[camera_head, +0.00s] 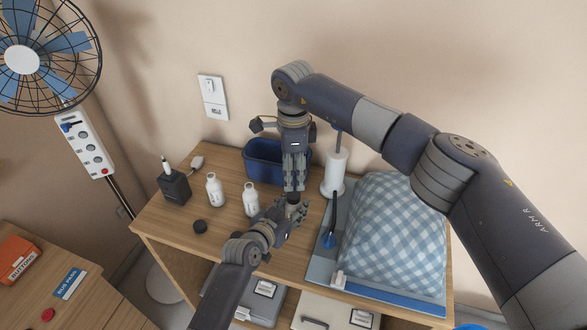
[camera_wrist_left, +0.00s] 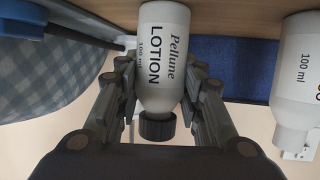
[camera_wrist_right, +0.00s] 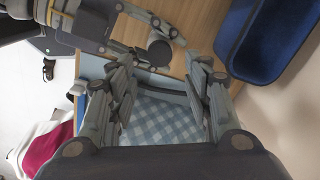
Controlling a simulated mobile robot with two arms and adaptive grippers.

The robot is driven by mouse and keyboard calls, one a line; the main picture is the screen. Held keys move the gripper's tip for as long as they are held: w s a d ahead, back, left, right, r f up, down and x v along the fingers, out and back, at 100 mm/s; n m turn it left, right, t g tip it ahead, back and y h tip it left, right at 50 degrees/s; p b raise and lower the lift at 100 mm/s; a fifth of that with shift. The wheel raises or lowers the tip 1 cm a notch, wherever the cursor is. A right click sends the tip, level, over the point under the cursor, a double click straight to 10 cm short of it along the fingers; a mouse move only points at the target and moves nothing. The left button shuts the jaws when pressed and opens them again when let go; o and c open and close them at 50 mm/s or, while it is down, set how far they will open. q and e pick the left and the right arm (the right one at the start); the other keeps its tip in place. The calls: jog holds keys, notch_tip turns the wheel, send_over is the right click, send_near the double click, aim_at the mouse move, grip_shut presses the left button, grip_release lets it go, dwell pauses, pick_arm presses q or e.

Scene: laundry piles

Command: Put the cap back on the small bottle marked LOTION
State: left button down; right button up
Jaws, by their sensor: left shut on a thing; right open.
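The white bottle marked LOTION (camera_wrist_left: 165,55) is between the fingers of my left gripper (camera_wrist_left: 162,75), which is shut on it. A black cap (camera_wrist_left: 157,128) sits on its neck; how tightly cannot be told. In the head view my left gripper (camera_head: 287,212) hides most of the bottle, and the black cap (camera_head: 294,198) shows at its fingers. My right gripper (camera_head: 294,184) is open and points down just above this cap. In the right wrist view the round cap top (camera_wrist_right: 160,52) lies beyond the open, empty fingertips.
Two white bottles (camera_head: 214,190) (camera_head: 250,199) and a loose black cap (camera_head: 200,226) stand or lie on the wooden top (camera_head: 170,222).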

aim_at(294, 195)
notch_tip(294, 195, down, 7)
jog(key=shift+f, duration=0.1)
dwell(0.3)
grip_shut()
jog(key=shift+m, duration=1.7)
grip_release()
